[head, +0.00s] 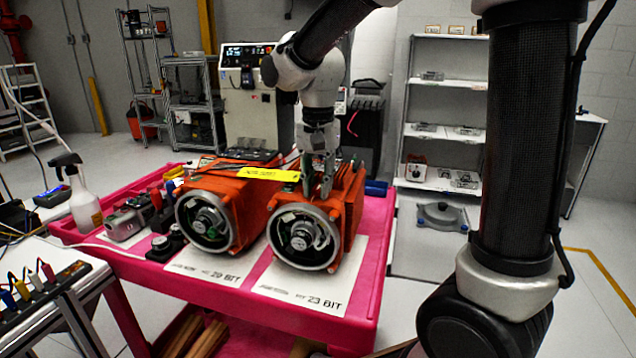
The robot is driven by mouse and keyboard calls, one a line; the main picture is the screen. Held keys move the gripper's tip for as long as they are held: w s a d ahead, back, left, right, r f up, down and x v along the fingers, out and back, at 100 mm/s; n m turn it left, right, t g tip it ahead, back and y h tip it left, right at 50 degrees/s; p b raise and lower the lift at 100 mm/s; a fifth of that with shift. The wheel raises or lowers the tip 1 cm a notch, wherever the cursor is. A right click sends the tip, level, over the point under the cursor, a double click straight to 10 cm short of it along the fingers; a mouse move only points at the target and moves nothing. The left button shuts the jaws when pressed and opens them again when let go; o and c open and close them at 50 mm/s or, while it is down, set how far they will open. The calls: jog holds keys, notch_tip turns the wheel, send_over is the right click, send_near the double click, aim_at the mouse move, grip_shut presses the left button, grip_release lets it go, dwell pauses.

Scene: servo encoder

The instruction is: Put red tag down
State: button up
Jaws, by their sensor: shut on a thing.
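My gripper (319,188) reaches down from the arm to the top of the right motor unit. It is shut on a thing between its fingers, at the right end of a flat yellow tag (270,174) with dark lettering. The tag sticks out to the left, across the tops of the two motors. I see no plainly red tag; only this yellow one shows by the fingers. The right orange-red motor (345,205) stands on a sheet marked 23 BIT (315,297). The left motor (225,195) stands on a sheet marked 29 BIT (205,268).
The motors stand on a pink cart (365,300). At its left are a spray bottle (82,195), a grey metal part (128,218) and small dark parts. A blue item (376,188) lies at the back right corner. A white shelf (440,110) stands behind.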

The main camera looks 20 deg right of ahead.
aim_at(318, 188)
jog(key=o, duration=0.7)
jog(key=shift+f, duration=0.1)
jog(key=shift+o, duration=0.2)
notch_tip(318, 188, up, 12)
jog(key=s+d+f+n+t, duration=0.2)
jog(key=s+d+f+n, duration=0.1)
jog(key=s+d, duration=0.4)
jog(key=s+d+f+n+t, duration=0.2)
jog(key=s+d, duration=0.6)
jog(key=s, duration=0.4)
jog(key=shift+f+n, duration=0.8)
jog(key=shift+n, duration=0.3)
